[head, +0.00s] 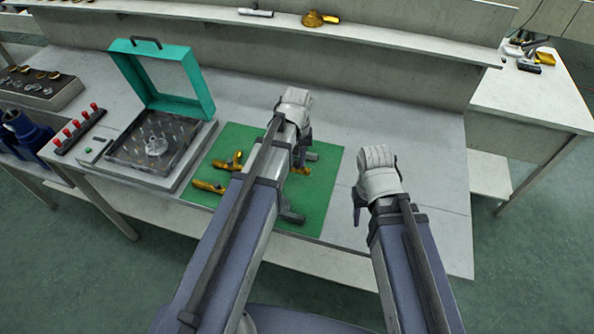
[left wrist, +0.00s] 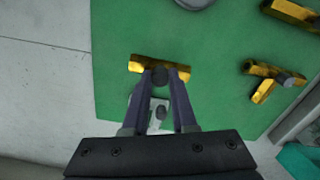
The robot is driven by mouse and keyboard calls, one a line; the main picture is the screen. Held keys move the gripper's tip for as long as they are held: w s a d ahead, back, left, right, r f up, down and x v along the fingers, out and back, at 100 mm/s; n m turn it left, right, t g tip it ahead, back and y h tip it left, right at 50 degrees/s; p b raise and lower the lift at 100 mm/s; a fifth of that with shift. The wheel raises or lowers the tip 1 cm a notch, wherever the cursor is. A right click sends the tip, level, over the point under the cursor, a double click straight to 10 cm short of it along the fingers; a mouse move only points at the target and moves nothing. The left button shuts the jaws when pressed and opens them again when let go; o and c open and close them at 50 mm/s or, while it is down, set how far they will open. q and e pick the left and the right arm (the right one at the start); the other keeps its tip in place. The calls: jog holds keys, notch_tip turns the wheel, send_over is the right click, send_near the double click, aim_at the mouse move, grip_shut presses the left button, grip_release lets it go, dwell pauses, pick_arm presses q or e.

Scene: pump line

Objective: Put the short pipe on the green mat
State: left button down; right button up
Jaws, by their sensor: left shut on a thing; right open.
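The green mat (head: 318,187) lies on the bench. My left gripper (head: 297,150) is over its right part, and its arm hides the mat's middle. In the left wrist view the left gripper (left wrist: 162,82) is shut on a short brass pipe piece (left wrist: 148,63) with a dark round part between the fingers. The piece is over the green mat (left wrist: 125,90); whether it touches the mat I cannot tell. In the head view brass (head: 304,170) shows by the gripper. My right gripper (head: 358,207) is open and empty, right of the mat.
Brass fittings (head: 208,187) lie on the mat's left part, and a grey part (head: 292,216) near its front. An open teal-lidded case (head: 205,92) stands left of the mat. The back shelf holds a brass fitting (head: 314,19). Bench right of the mat is clear.

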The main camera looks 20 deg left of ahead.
aim_at(297, 162)
pick_arm(q)
jog(key=shift+f+b, duration=1.8)
jog(key=shift+f, duration=0.05)
pick_arm(e)
jog(key=shift+f, duration=1.85)
pick_arm(q)
jog(key=shift+f, duration=0.15)
pick_arm(e)
jog(key=shift+f, duration=0.1)
pick_arm(q)
jog(key=c, duration=0.7)
grip_release()
notch_tip(297, 162, up, 12)
jog(key=p, duration=1.2)
jog(key=shift+r, duration=0.25)
jog(key=s+d+m, duration=0.2)
jog(key=s+d, duration=0.1)
jog(key=s, duration=0.1)
jog(key=s+d+m, duration=0.2)
jog(key=s+d, duration=0.2)
jog(key=s, duration=0.1)
jog(key=s+d+m+y, duration=0.1)
jog(key=s+d+m, duration=0.2)
jog(key=s, duration=0.2)
jog(key=shift+s+d, duration=0.15)
jog(key=shift+d, duration=0.1)
pick_arm(e)
notch_tip(297, 162, up, 12)
